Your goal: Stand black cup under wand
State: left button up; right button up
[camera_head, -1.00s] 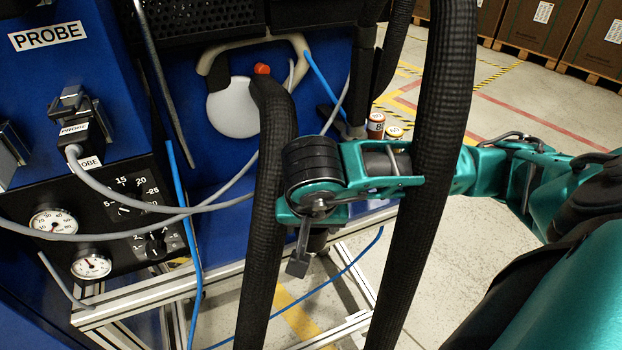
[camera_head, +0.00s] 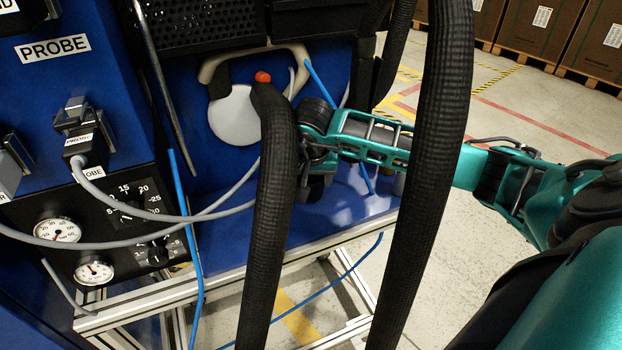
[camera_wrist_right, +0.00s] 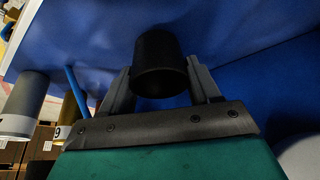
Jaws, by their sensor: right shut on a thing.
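In the right wrist view a plain black cup (camera_wrist_right: 158,62) sits between the two grey fingers of my right gripper (camera_wrist_right: 160,88), which is shut on it. In the head view my right wrist reaches in from the right, passing behind the near black hose on the right. The gripper end is largely hidden behind the other black hose, close above the blue shelf. I cannot make out the cup clearly there. A thin blue tube (camera_head: 319,81) runs down behind my wrist; I cannot tell whether it is the wand. My left gripper is not in view.
Two thick black hoses, left (camera_head: 266,230) and right (camera_head: 431,170), hang in front of my wrist. The blue shelf (camera_head: 235,250) has a metal front rail. A gauge panel (camera_head: 118,205) with grey cables stands left. Floor is open at right.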

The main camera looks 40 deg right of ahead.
jog(key=shift+f, duration=0.45)
jog(key=shift+f, duration=0.25)
jog(key=o, duration=0.7)
jog(key=shift+r, duration=0.1)
jog(key=shift+o, duration=0.2)
